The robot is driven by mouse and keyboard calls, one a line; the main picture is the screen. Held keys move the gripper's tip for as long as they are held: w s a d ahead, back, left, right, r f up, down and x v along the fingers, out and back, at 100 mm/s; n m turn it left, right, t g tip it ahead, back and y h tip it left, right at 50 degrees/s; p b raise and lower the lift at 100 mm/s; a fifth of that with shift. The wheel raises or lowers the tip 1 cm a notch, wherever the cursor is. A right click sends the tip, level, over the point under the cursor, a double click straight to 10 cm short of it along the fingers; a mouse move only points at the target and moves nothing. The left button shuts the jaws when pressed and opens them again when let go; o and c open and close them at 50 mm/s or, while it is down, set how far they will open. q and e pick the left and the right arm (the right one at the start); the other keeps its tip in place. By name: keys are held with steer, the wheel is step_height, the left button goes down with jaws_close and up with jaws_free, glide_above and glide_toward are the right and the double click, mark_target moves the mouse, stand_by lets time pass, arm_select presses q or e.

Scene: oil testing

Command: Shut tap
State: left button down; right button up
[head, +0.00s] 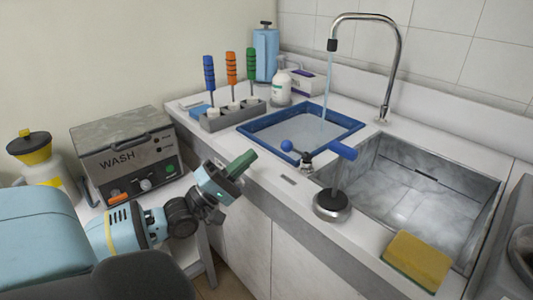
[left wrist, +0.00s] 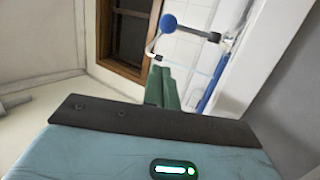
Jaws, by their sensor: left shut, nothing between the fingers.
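The chrome tap (head: 388,60) arches up behind the sink, and a stream of water (head: 325,95) falls from its spout into a blue-rimmed tray (head: 357,127). A blue-ended handle (head: 342,150) rises from a round metal base on the counter. My left gripper (head: 245,159) is shut and empty, left of the knob and apart from it. Its green fingers show in the left wrist view (left wrist: 172,88).
A grey rack (head: 225,118) with blue, orange and green-handled tools stands behind the gripper. The WASH box (head: 125,155) is at left. The marble-like sink basin (head: 425,190) and yellow sponge (head: 417,262) are at right. Counter space before the tray is mostly clear.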

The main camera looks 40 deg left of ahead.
mark_target(297, 151)
arm_select(q)
steer(key=shift+w+d+r+p, duration=0.15)
steer(key=shift+w+d+r, duration=0.2)
steer(key=shift+w+d, duration=0.25)
steer(key=shift+w+d+r+p, duration=0.2)
steer(key=shift+w+d+r, duration=0.15)
steer(key=shift+d, duration=0.3)
steer(key=shift+w+d+r+p, duration=0.15)
steer(key=shift+w+d+r, duration=0.15)
steer(key=shift+w+d, duration=0.3)
